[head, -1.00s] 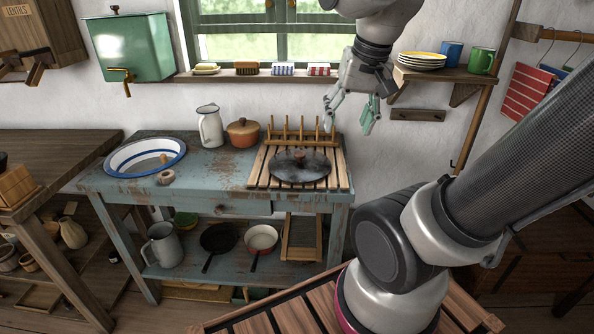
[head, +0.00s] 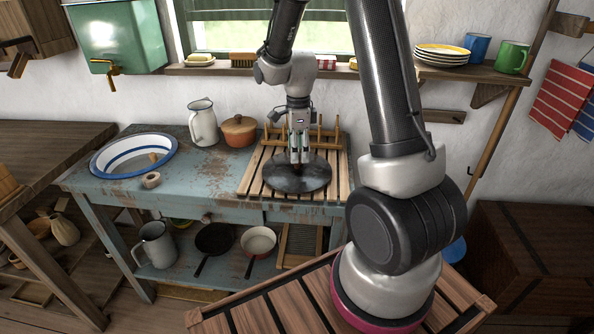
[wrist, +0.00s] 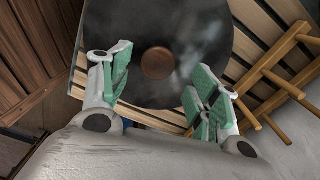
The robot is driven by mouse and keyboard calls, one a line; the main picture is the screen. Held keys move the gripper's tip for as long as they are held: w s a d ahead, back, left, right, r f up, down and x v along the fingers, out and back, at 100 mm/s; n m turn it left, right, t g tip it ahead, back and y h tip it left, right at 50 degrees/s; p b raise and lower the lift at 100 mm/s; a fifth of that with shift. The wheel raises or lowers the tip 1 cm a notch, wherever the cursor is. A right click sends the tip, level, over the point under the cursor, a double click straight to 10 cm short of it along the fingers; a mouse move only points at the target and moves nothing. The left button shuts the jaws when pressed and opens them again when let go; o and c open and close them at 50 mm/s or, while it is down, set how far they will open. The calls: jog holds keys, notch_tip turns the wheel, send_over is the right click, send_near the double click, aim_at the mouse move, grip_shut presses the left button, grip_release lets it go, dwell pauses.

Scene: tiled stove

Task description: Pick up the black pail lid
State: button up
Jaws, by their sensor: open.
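The black pail lid (head: 313,181) lies flat on the slatted wooden drying rack on the blue worktable. It is a dark round disc. Its brown wooden knob shows in the wrist view (wrist: 158,62), near the lid's middle. My gripper (head: 299,160) is above the lid, in front of the rack's pegs. In the wrist view its green-padded fingers (wrist: 160,85) are apart, with the knob between and a little beyond their tips. Nothing is held. In the head view my gripper hides most of the knob.
The drying rack (head: 256,168) has upright wooden pegs behind the lid, which also show in the wrist view (wrist: 268,78). An orange pot (head: 239,133) and a white jug (head: 203,124) stand left of the rack. A blue-rimmed basin (head: 113,160) is further left. A plate shelf (head: 445,70) is at upper right.

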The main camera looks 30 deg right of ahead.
aim_at(297, 166)
notch_tip(297, 166, down, 4)
jog(key=shift+s+a+f, duration=0.1)
jog(key=shift+s, duration=0.05)
jog(key=c, duration=1.3)
jog(key=shift+o, duration=0.2)
